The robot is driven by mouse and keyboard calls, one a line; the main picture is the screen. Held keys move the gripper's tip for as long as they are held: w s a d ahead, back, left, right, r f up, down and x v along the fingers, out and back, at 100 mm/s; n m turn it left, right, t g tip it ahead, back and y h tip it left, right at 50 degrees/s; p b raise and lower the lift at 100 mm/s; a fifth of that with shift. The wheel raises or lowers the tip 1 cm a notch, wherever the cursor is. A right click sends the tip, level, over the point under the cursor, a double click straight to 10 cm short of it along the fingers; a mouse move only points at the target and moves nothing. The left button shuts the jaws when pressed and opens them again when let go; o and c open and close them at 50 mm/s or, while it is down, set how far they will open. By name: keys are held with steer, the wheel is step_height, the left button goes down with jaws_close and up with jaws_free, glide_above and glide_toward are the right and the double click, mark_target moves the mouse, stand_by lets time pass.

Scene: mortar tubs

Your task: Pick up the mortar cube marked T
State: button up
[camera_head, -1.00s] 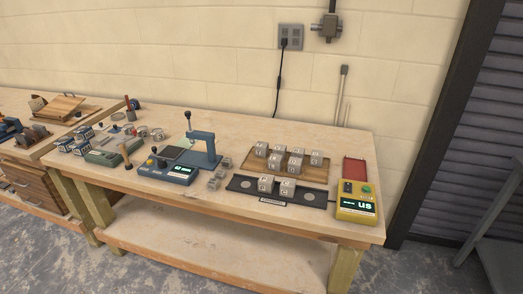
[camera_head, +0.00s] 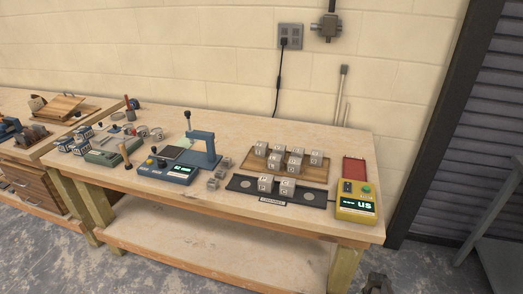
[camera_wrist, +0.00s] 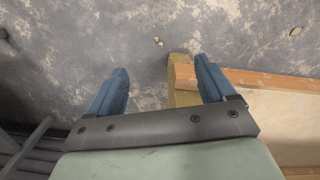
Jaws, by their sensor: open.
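Several grey mortar cubes stand on a wooden board (camera_head: 314,174) at the right part of the workbench, one of them at the board's right end (camera_head: 316,157). Two more cubes (camera_head: 265,183) stand on a dark tray (camera_head: 240,185) in front of the board. The marks on the cubes are too small to read, so I cannot tell which is T. My gripper (camera_wrist: 162,88) shows in the wrist view with its two blue fingers apart and nothing between them. It points at the floor beside a bench leg (camera_wrist: 181,93), away from the cubes.
A yellow meter (camera_head: 356,211) stands right of the tray, with a red plate (camera_head: 355,168) behind it. A blue stand (camera_head: 205,145) and a blue scale (camera_head: 165,175) are left of the cubes. The bench's front edge lies between floor and cubes.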

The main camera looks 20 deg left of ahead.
steer(key=w+d+r+n+t+h, duration=0.15)
steer(key=w+d+r, duration=0.25)
steer(key=w+r, duration=0.5)
steer(key=w+d+r+n+t, duration=0.1)
steer(key=w+d+r+t, duration=0.3)
steer(key=w, duration=0.8)
steer(key=w+d+r+n+t, duration=0.1)
steer(key=w+d+r, duration=0.5)
steer(key=w, duration=0.5)
steer(key=w+a+r+n+t, duration=0.1)
steer(key=w+a+r, duration=0.1)
steer(key=w+r, duration=0.65)
steer(key=w+a+r+n+t, duration=0.25)
steer(key=w+r, duration=0.35)
steer(key=r, duration=0.6)
steer(key=w+a+r+n+y, duration=0.1)
steer(key=w+a+r+y, duration=0.3)
steer(key=a+r, duration=0.5)
steer(key=n+g+y, duration=0.2)
steer(key=n+g, duration=0.5)
steer(key=g, duration=0.2)
glide_toward(263, 144)
steer(key=x, duration=0.5)
steer(key=shift+s+a+f, duration=0.1)
steer(key=shift+x, duration=2.65)
steer(key=c, duration=1.1)
steer(key=shift+c, duration=0.7)
